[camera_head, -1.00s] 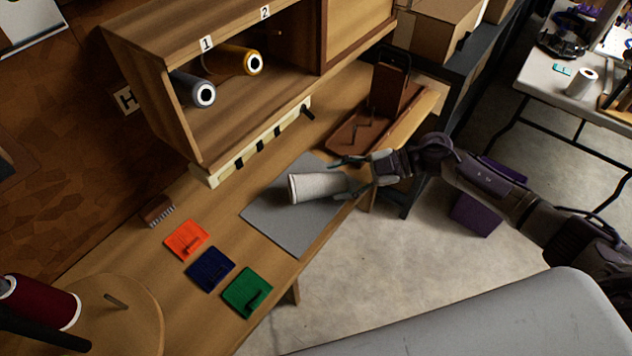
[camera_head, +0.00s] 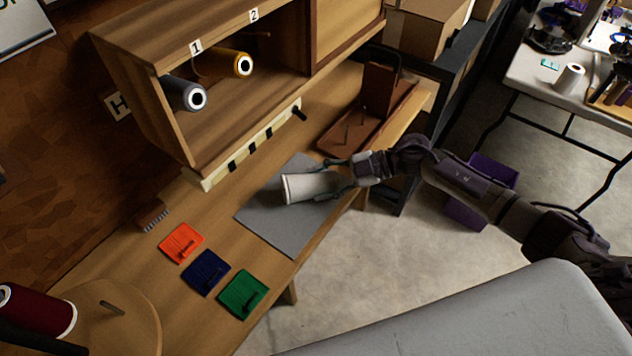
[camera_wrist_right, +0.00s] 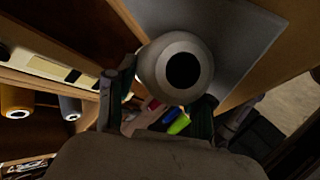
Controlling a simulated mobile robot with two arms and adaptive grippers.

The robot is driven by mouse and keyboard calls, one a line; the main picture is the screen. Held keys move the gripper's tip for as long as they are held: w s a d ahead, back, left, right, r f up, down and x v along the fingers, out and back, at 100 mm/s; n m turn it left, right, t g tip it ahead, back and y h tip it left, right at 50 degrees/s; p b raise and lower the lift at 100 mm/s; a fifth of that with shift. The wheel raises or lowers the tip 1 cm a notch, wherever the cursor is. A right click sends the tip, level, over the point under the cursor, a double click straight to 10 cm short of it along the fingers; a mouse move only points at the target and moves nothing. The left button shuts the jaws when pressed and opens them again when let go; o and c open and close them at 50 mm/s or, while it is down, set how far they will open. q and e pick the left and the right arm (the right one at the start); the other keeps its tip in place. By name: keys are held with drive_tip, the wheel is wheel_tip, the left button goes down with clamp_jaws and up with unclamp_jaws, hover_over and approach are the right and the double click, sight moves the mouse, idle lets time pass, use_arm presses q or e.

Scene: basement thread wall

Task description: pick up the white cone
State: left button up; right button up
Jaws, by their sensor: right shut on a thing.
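The white cone (camera_head: 306,187) lies on its side over the grey mat (camera_head: 278,222) on the wooden bench. Its wide end points left in the head view. My right gripper (camera_head: 338,178) comes from the right and is shut on the cone's narrower end, one finger on each side. In the right wrist view the cone (camera_wrist_right: 159,76) sits between the fingers (camera_wrist_right: 160,100), its round end with a dark hole facing up the picture. I cannot tell whether the cone touches the mat. My left gripper is not seen.
A wooden shelf holds a grey cone (camera_head: 184,93) and a yellow cone (camera_head: 230,64). Orange (camera_head: 180,243), blue (camera_head: 205,271) and green (camera_head: 242,293) squares lie on the bench. A brown tray with pegs (camera_head: 345,138) stands behind the gripper. A maroon cone (camera_head: 40,310) is lower left.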

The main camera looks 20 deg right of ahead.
sight(322, 179)
drive_tip(key=shift+r, duration=0.6)
wheel_tip(322, 179, up, 3)
drive_tip(key=shift+f, duration=0.1)
drive_tip(key=s+d+r+b, duration=0.1)
drive_tip(key=s+d+r, duration=0.6)
drive_tip(key=d, duration=0.2)
drive_tip(key=shift+d, duration=0.1)
